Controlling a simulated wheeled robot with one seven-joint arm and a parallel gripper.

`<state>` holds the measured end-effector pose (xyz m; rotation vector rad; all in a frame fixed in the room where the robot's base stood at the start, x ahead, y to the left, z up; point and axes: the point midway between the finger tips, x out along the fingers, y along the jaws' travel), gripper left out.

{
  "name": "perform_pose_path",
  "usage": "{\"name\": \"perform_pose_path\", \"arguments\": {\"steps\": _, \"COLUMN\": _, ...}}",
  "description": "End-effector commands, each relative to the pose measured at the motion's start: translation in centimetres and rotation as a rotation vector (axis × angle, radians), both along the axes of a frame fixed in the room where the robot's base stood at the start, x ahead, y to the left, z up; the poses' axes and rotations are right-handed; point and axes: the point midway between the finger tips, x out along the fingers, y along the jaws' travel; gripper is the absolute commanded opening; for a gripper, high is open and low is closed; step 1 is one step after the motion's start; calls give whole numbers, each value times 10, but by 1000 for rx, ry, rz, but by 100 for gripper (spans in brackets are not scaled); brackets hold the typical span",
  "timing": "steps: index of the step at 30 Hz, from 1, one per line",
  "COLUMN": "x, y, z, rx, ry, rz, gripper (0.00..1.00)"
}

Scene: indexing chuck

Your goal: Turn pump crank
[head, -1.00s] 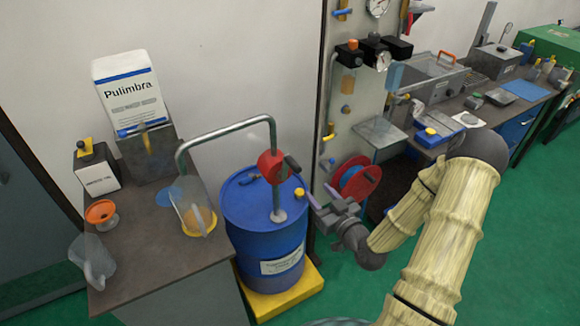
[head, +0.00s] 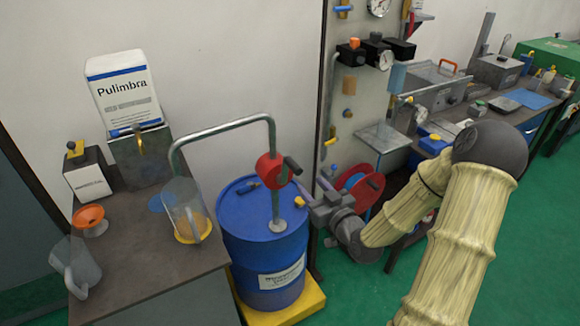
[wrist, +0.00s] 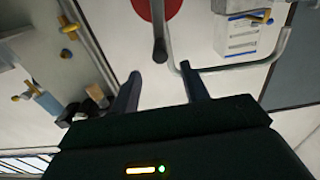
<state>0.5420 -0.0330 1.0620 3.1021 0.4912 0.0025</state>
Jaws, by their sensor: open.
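The red pump head (head: 269,170) sits on a grey pipe above the blue drum (head: 240,240). Its dark crank handle (head: 292,165) sticks out to the right of the red body. My gripper (head: 303,195) is open, just below and right of the crank handle. In the wrist view, the red pump head (wrist: 155,7) is at the top edge. The dark crank handle (wrist: 160,35) points down towards the space between the two spread fingertips of my gripper (wrist: 160,72). The handle's end appears near the fingertip line; I cannot tell how deep it lies. No contact is clear.
A bent grey outlet pipe (head: 225,128) runs left from the pump to a clear jug (head: 183,210) on the bench. A tool panel (head: 350,115) and a red hose reel (head: 360,185) stand close on the right. The drum rests on a yellow base (head: 305,298).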

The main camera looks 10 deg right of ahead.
Motion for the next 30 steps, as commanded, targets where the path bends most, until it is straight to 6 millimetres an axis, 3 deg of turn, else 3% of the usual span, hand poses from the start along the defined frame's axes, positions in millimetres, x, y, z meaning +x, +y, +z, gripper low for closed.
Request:
{"name": "perform_pose_path", "arguments": {"steps": 18, "x": 101, "y": 34, "z": 3, "rx": 2, "ry": 0, "rz": 1, "gripper": 45}}
{"name": "perform_pose_path", "arguments": {"steps": 24, "x": 118, "y": 39, "z": 1, "rx": 1, "ry": 0, "rz": 0, "gripper": 45}}
{"name": "perform_pose_path", "arguments": {"steps": 30, "x": 120, "y": 39, "z": 1, "rx": 0, "ry": 0, "rz": 0, "gripper": 45}}
